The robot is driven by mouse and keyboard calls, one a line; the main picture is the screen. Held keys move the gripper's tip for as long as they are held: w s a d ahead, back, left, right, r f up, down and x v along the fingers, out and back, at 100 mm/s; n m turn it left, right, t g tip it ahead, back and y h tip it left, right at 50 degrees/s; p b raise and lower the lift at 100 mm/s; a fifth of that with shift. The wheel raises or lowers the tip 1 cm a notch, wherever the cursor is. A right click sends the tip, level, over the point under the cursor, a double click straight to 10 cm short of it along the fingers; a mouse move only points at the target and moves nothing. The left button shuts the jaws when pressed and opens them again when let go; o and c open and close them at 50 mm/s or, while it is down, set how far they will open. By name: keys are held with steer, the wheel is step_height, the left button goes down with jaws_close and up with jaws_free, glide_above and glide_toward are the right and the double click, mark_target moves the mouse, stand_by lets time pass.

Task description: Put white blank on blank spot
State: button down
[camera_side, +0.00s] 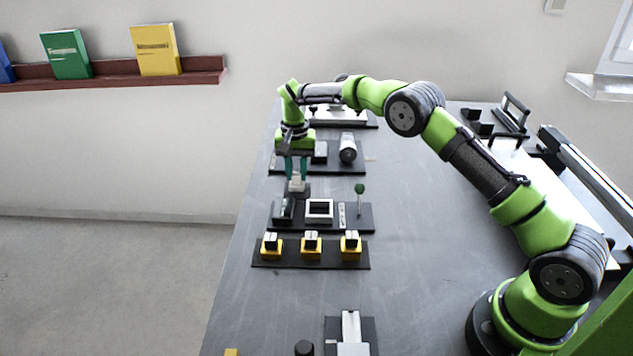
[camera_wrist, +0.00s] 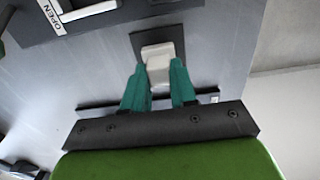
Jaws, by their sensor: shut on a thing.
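My gripper (camera_side: 297,181) points down over the left part of the table, with its teal fingers closed around the white blank (camera_side: 297,184). In the wrist view the white blank (camera_wrist: 158,58) sits between the teal fingertips (camera_wrist: 159,80), with its far end sticking out beyond them. A small dark square pad (camera_wrist: 139,45), which looks like the blank spot, lies behind and under the blank in that view. In the side view the pad (camera_side: 304,189) shows just below the blank. I cannot tell whether the blank touches the pad.
A black board with a white-framed square (camera_side: 319,210) and a green-knobbed post (camera_side: 359,190) stands in front of the gripper. Nearer is a board with yellow blocks (camera_side: 311,246). Behind the gripper, a board carries a grey cylinder (camera_side: 347,148).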

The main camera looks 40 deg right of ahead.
steer(key=shift+f, duration=0.4)
steer(key=shift+f, duration=0.15)
steer(key=c, duration=0.9)
jaws_free()
